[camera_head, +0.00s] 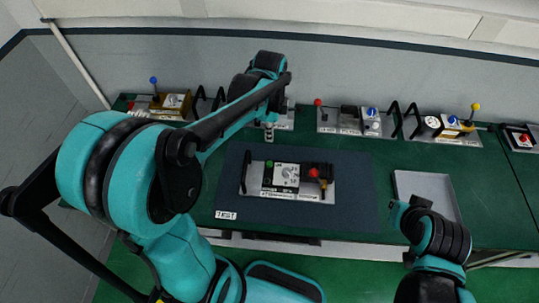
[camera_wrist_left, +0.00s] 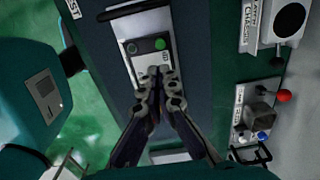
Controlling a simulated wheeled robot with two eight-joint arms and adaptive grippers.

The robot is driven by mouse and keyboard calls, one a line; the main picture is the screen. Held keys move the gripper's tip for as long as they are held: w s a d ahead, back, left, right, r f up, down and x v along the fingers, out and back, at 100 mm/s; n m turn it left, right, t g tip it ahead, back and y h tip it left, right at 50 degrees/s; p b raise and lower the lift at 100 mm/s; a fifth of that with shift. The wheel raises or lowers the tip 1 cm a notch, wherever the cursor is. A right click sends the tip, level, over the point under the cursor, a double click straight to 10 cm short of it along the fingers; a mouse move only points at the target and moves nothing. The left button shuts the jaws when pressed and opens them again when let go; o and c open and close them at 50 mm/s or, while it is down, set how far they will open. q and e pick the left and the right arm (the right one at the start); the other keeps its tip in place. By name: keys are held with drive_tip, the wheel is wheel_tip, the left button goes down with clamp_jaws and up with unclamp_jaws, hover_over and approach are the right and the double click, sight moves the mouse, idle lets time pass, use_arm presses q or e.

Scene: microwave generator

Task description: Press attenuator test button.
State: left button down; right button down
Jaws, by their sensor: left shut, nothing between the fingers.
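The module (camera_head: 307,193) on the dark mat has a green button (camera_head: 269,163), a white dial (camera_head: 287,173) and a red knob (camera_head: 314,173). Its front label is too small to read surely. In the left wrist view the green button (camera_wrist_left: 160,44) and a dark round part (camera_wrist_left: 131,48) lie on its panel. My left gripper (camera_head: 269,132) is shut and empty, behind the module in the head view. In the left wrist view its fingertips (camera_wrist_left: 158,72) show in front of the panel, just below the green button; contact cannot be told. My right gripper (camera_head: 400,212) is small and partly hidden; its jaws are unclear.
The dark mat (camera_head: 355,200) carries a "TEST" label. Other modules with coloured levers (camera_head: 345,122) stand along the back of the green table. A grey tray (camera_head: 440,185) lies to the right, by my right arm. Black handles rise from the module's ends.

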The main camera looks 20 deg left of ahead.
sight(270, 164)
use_arm(q)
drive_tip(key=shift+f, duration=0.15)
wheel_tip(270, 164, down, 14)
drive_tip(key=b, duration=0.3)
idle(0.4)
